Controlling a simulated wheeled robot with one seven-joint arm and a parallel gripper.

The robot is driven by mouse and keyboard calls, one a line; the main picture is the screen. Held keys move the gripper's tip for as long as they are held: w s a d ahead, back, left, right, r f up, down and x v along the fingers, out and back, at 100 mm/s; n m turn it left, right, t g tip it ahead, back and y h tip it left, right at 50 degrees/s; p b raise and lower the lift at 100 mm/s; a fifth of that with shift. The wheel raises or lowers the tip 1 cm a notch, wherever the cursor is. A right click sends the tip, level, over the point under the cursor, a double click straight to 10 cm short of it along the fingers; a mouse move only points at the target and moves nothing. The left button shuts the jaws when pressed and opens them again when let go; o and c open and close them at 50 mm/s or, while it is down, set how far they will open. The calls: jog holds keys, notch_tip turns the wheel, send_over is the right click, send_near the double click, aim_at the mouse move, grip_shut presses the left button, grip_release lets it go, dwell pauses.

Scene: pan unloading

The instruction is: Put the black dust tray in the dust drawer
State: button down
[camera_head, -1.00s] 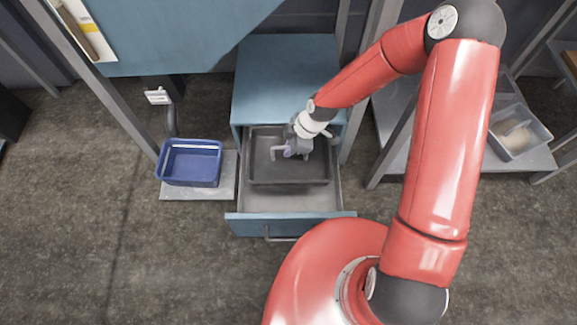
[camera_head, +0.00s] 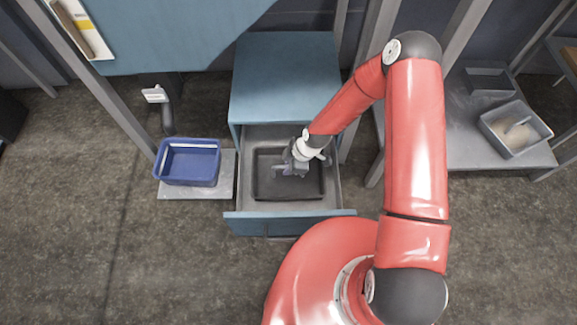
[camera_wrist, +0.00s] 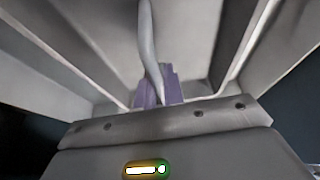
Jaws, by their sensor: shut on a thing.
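The black dust tray (camera_head: 290,189) is inside the open dust drawer (camera_head: 246,224) of the blue cabinet, lying about level between the drawer's walls. I cannot tell whether its underside touches the drawer floor. My gripper (camera_head: 291,170) reaches down into the tray from the upper right and is shut on the tray's handle. The gripper hides part of the tray's far right side.
A blue bin (camera_head: 190,164) stands on a grey plate left of the drawer. The blue cabinet top (camera_head: 285,75) lies behind the drawer. At right, a grey shelf (camera_head: 420,130) holds a grey bin (camera_head: 515,128) with pale contents. A metal post stands close right of the drawer.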

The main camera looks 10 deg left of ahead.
jog(key=shift+f, duration=0.15)
jog(key=c, duration=1.5)
grip_release()
jog(key=v, duration=1.2)
jog(key=shift+d+r+p, duration=0.15)
jog(key=shift+r+p, duration=0.05)
jog(key=shift+p, duration=0.2)
